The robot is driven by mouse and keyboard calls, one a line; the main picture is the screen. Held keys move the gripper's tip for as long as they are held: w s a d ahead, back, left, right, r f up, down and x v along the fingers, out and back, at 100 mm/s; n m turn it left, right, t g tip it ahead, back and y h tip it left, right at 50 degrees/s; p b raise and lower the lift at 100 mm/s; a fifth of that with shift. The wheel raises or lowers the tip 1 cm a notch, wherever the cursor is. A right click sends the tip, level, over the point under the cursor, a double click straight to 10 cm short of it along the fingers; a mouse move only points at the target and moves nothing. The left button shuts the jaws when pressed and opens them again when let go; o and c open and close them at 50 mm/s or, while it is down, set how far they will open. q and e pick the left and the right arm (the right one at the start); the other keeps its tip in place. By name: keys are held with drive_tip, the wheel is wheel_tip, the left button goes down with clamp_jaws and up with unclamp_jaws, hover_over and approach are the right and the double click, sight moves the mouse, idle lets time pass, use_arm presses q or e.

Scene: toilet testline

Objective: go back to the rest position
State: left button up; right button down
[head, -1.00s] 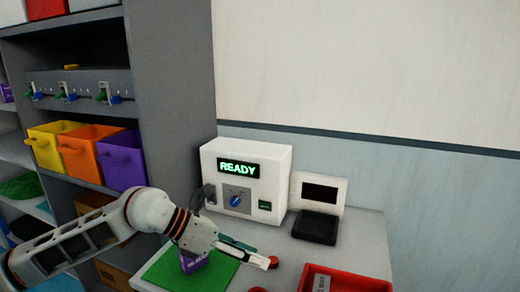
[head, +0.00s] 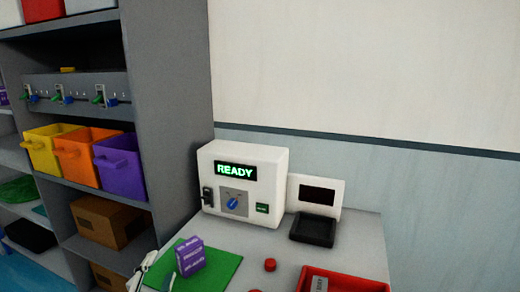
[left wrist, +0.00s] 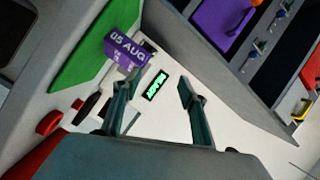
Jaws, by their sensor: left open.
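My left gripper (head: 152,270) shows only in part at the bottom edge of the head view, left of the green mat. In the left wrist view, my left gripper (left wrist: 158,92) has its two fingers apart with nothing held between them. A purple box with white print (head: 189,257) stands upright on the green mat (head: 222,264). The box also shows in the left wrist view (left wrist: 124,50), beyond one finger. My right gripper is in neither view.
A white machine (head: 243,165) reading READY stands at the back of the table, beside a small device with a black tray (head: 313,229). A red bin (head: 345,284) and a red button (head: 270,265) are in front. Shelves with coloured bins (head: 120,165) stand at left.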

use_arm(q)
drive_tip(key=s+a+f+n+g+y, duration=0.25)
drive_tip(key=s+a+f+g, duration=0.4)
drive_tip(key=s+f, duration=0.45)
drive_tip(key=s+a+f+n+g+y, duration=0.25)
drive_tip(key=s+a+f+g, duration=0.25)
drive_tip(key=s+a+f, duration=0.5)
drive_tip(key=d+f+n+t+h+p, duration=0.1)
drive_tip(key=d+f+h, duration=0.3)
drive_tip(key=d, duration=0.5)
drive_tip(key=d+f+n+t+h+p, duration=0.1)
drive_tip(key=d+f+t+h, duration=0.2)
drive_tip(key=d, duration=0.7)
wheel_tip(320, 180, down, 3)
drive_tip(key=shift+w+d+r+n+h, duration=0.15)
drive_tip(key=shift+d+n+h, duration=0.1)
drive_tip(key=shift+n+h, duration=0.25)
